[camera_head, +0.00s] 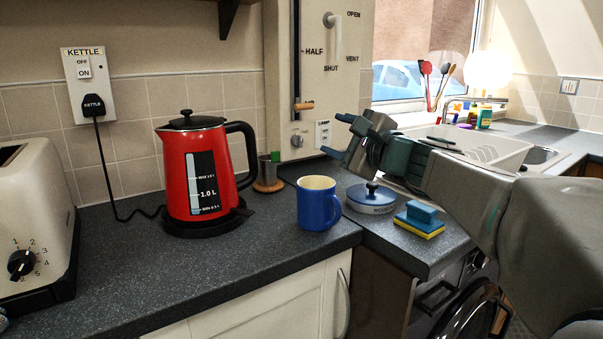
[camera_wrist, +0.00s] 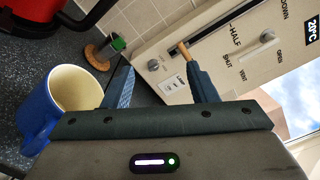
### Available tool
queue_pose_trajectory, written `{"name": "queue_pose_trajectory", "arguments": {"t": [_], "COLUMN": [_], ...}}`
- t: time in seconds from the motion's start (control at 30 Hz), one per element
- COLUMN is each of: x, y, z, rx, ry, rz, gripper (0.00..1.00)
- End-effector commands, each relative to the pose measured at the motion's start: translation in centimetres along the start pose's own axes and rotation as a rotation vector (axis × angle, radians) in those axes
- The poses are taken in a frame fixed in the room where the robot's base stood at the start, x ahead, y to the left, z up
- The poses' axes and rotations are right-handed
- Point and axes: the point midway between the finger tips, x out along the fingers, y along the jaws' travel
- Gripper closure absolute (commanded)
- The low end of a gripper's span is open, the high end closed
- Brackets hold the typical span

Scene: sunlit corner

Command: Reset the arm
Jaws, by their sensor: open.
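My gripper (camera_head: 333,134) is open and empty, at the end of my arm, which reaches in from the right over the counter corner. Its two blue fingers point left towards the wall panel with the slot and lever. In the wrist view the fingers (camera_wrist: 157,68) are spread apart with nothing between them but wall. There, one fingertip overlaps the small wooden slider handle (camera_wrist: 184,51); in the head view this handle (camera_head: 304,106) stands apart from the fingers. The blue mug (camera_head: 318,204) stands upright on the counter below and left of the gripper.
A red kettle (camera_head: 200,170) sits on its base at left, near a toaster (camera_head: 35,220). The counter front between kettle and mug is clear.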

Motion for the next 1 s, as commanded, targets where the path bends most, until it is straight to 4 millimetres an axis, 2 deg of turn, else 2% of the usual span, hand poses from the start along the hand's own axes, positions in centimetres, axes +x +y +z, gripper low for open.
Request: {"name": "queue_pose_trajectory", "arguments": {"t": [0.33,0.47,0.57,0.67,0.8,1.0], "x": [-1.6,-3.0,-4.7,-7.2,-11.6,-18.7], "y": [2.8,4.3,5.6,7.3,9.6,11.2], "z": [2.4,3.3,4.1,4.9,5.4,5.4], "rx": [-0.192,-0.296,-0.406,-0.543,-0.738,-1.011], "ry": [0.008,0.009,0.005,-0.007,-0.039,-0.108], "rz": [0.203,0.312,0.43,0.579,0.8,1.116], "gripper": [0.47,0.47,0.47,0.47,0.47,0.47]}}
